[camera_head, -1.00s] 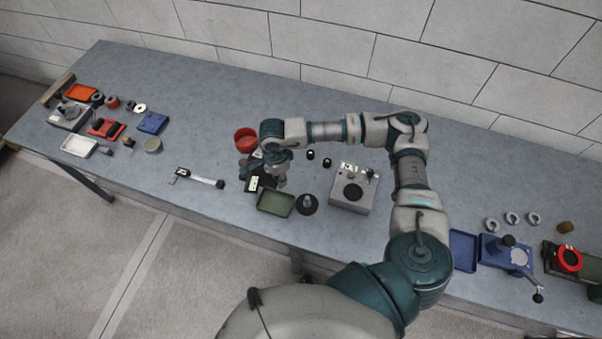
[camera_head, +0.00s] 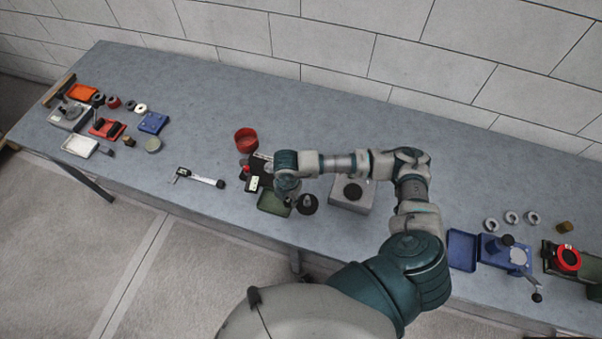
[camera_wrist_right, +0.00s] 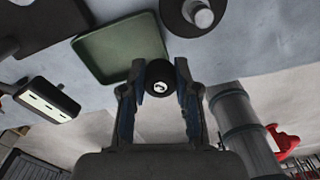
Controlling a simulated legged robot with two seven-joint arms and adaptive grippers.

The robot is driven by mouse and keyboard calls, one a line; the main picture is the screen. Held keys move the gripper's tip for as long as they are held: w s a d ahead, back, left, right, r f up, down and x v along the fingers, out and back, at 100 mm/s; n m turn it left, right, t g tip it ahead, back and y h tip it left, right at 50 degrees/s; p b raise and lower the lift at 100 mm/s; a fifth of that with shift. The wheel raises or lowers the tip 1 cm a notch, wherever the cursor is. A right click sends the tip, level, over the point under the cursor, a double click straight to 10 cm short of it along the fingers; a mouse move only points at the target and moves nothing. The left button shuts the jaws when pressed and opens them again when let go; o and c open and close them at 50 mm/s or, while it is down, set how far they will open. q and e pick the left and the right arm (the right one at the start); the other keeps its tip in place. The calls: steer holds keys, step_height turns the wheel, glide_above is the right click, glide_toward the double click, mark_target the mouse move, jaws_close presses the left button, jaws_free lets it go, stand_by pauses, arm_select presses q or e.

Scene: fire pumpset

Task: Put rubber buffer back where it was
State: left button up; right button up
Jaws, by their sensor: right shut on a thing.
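In the right wrist view a small black round piece with a pale centre, seemingly the rubber buffer (camera_wrist_right: 160,77), sits between the fingertips of my right gripper (camera_wrist_right: 160,84), which is shut on it. In the head view my right gripper (camera_head: 289,193) is above the right part of the green tray (camera_head: 270,204). The tray also shows in the right wrist view (camera_wrist_right: 118,45), just beyond the fingertips. The buffer cannot be made out in the head view. My left gripper is not in view.
A black disc with a grey knob (camera_head: 308,204) stands right of the tray. A red bowl (camera_head: 246,139) is behind. A grey device (camera_head: 352,192) is partly under my arm. A lever tool (camera_head: 200,178) lies to the left, with free table around it.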

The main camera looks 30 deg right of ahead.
steer(key=m, duration=0.3)
steer(key=s+m, duration=0.1)
steer(key=shift+a+f, duration=0.1)
steer(key=shift+f, duration=0.3)
steer(key=m, duration=0.2)
steer(key=shift+s+a+f+m, duration=0.1)
steer(key=shift+s+f+m, duration=0.05)
steer(key=shift+m, duration=0.55)
steer(key=w+d, duration=0.3)
steer(key=w, duration=0.1)
steer(key=w+d+f+p, duration=0.1)
steer(key=w+d, duration=0.2)
steer(key=d, duration=0.1)
steer(key=w+d, duration=0.4)
steer(key=shift+w+d+f, duration=0.1)
steer(key=shift+w+f, duration=0.25)
steer(key=shift+f, duration=0.05)
step_height(320, 180, down, 3)
steer(key=shift+r+p, duration=0.1)
steer(key=shift+p, duration=0.3)
steer(key=shift+f, duration=0.3)
steer(key=shift+f, duration=0.15)
